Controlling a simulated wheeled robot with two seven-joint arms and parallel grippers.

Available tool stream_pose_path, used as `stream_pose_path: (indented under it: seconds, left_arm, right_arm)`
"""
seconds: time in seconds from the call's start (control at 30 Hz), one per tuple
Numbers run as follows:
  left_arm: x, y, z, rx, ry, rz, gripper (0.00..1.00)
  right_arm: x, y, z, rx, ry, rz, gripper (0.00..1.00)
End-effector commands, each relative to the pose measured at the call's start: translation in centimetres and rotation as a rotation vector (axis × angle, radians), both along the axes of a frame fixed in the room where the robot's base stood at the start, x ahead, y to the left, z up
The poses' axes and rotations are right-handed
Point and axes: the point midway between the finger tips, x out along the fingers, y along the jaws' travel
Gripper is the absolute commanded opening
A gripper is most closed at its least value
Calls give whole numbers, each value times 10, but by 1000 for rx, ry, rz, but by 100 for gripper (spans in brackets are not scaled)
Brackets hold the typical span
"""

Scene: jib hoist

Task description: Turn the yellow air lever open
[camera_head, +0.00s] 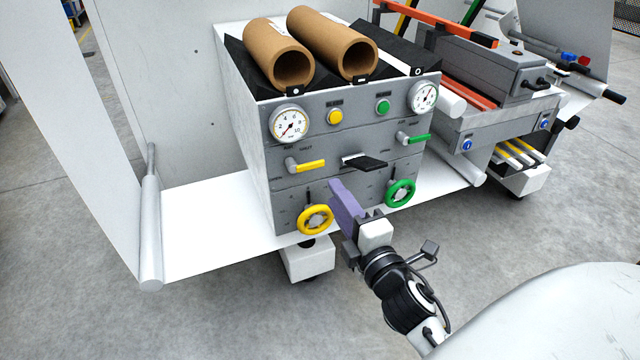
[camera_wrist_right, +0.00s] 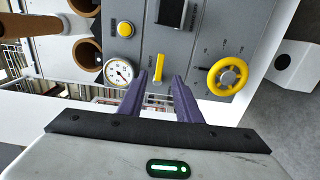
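The yellow air lever (camera_head: 311,165) sits on the left half of the grey control panel (camera_head: 350,137), with its handle pointing right, nearly horizontal. My right gripper (camera_head: 335,184) has purple fingers and is in front of the panel, below and right of the lever in the head view. In the right wrist view the gripper (camera_wrist_right: 160,76) is open, its fingers apart. The yellow lever (camera_wrist_right: 159,66) shows in line with the gap between the fingertips there. I see no contact, and I cannot tell how far the tips are from it. My left gripper is not in view.
Below the lever is a yellow handwheel (camera_head: 315,219); a green handwheel (camera_head: 400,193) and green lever (camera_head: 418,139) are on the right. A black handle (camera_head: 369,163) juts from the middle. A gauge (camera_head: 289,124) is above the lever. Cardboard tubes (camera_head: 276,52) lie on top.

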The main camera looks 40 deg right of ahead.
Motion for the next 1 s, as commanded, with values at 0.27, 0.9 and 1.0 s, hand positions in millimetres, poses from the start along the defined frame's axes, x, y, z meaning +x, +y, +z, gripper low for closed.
stream_pose_path:
  seconds: [0.27, 0.9, 1.0]
  left_arm:
    - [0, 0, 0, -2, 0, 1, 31]
    - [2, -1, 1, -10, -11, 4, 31]
    - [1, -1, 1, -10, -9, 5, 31]
  right_arm:
    - [48, -11, 2, -2, -1, 1, 31]
    - [94, -22, 0, 4, 3, 1, 31]
    - [94, -22, 0, 4, 3, 1, 21]
